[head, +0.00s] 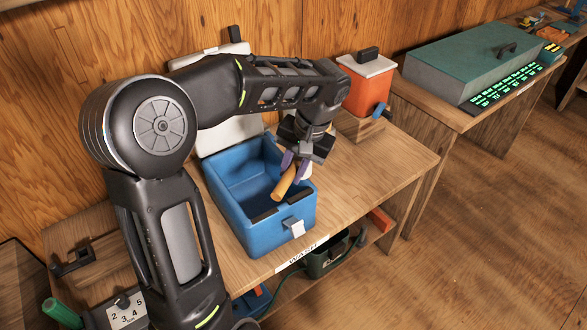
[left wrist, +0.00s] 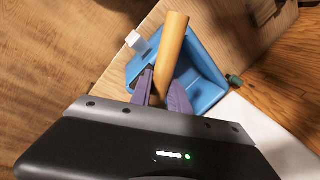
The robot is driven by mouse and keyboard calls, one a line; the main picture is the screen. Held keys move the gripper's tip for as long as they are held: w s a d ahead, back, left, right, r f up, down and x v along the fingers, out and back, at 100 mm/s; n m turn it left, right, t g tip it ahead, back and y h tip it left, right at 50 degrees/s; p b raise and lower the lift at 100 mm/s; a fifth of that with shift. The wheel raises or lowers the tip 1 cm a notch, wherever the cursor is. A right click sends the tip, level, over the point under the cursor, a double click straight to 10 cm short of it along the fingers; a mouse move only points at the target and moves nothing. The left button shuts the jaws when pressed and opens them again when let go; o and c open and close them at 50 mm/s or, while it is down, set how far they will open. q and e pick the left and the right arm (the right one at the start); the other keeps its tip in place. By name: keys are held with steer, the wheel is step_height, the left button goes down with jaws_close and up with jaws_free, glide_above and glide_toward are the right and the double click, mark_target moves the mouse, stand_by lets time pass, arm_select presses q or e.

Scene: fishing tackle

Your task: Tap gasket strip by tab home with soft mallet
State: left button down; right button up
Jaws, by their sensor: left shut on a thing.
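My left gripper (head: 296,160) is shut on the soft mallet, whose tan wooden handle (head: 284,184) slants down over the front rim of the open blue box (head: 262,232). A pale part of the mallet shows beside the fingers. In the left wrist view the handle (left wrist: 172,48) rises between the purple fingers (left wrist: 162,92), with the blue box (left wrist: 205,80) behind it. Dark gasket strip pieces (head: 264,215) lie along the box's front rim, near a pale latch tab (head: 293,227). I cannot tell whether the mallet touches the rim. My right gripper is out of view.
The box stands on a wooden bench (head: 385,160) against a plank wall. An orange container (head: 369,88) with a pale lid stands behind my wrist. A grey-green case (head: 470,62) is on another bench to the right.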

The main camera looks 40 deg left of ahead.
arm_select(q)
steer(key=shift+f+b, duration=1.15)
steer(key=shift+f, duration=0.75)
step_height(320, 180, down, 6)
steer(key=b, duration=0.4)
steer(key=shift+r+b, duration=0.2)
steer(key=shift+b, duration=0.15)
steer(key=shift+r+p, duration=0.4)
steer(key=shift+r, duration=0.25)
step_height(320, 180, up, 4)
steer(key=p, duration=0.2)
steer(key=shift+f+p, duration=0.2)
steer(key=shift+p, duration=0.2)
